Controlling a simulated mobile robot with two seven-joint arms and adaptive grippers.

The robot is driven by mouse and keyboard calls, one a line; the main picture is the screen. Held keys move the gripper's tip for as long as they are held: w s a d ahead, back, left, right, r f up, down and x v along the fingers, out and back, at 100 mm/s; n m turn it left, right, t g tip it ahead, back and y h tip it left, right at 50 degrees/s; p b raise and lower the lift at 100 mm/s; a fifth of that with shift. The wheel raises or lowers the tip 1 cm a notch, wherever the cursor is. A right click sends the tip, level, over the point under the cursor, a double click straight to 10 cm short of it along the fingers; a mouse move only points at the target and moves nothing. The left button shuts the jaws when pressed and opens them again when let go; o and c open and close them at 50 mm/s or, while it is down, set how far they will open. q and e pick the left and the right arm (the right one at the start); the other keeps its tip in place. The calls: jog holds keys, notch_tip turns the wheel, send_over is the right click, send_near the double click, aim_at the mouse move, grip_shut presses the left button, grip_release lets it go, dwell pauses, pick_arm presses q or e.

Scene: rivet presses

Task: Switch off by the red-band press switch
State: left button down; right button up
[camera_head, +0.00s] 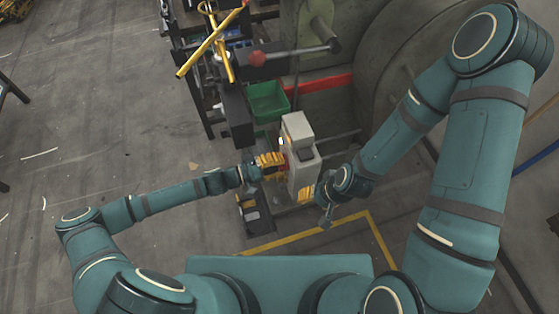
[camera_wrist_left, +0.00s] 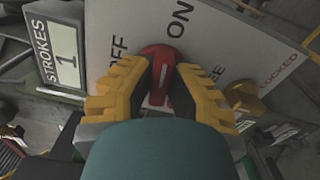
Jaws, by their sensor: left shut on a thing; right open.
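The switch is a red knob (camera_wrist_left: 159,58) on a pale panel (camera_wrist_left: 215,48) marked ON, OFF and LOCKED in the left wrist view. A white line on the knob runs roughly up and down the picture, between the OFF and ON words. My left gripper (camera_wrist_left: 160,85) has its yellow fingers shut on the knob, one on each side, hiding part of it. In the head view my left gripper (camera_head: 274,166) is at the side of the pale switch box (camera_head: 298,130). My right gripper (camera_head: 326,207) is open, right of and below the box.
A STROKES counter reading 1 (camera_wrist_left: 66,55) and a brass-coloured part (camera_wrist_left: 243,96) flank the knob. A red band (camera_head: 325,84) and a green bin (camera_head: 267,101) lie behind the box.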

pick_arm(q)
jog(key=n+p, duration=0.2)
jog(key=n, duration=0.1)
jog(key=shift+r+n, duration=0.2)
jog(key=shift+n, duration=0.1)
jog(key=n+p, duration=0.3)
jog(key=n, duration=0.1)
jog(key=shift+n, duration=0.3)
jog(key=n+p, duration=0.1)
jog(key=n, duration=0.2)
jog(key=shift+f+n+p, duration=0.15)
jog(key=shift+n+p, duration=0.6)
jog(key=shift+n, duration=1.75)
jog(key=c, duration=0.9)
grip_release()
jog(key=shift+d, duration=0.1)
jog(key=shift+c, duration=0.2)
jog(key=v, duration=1.2)
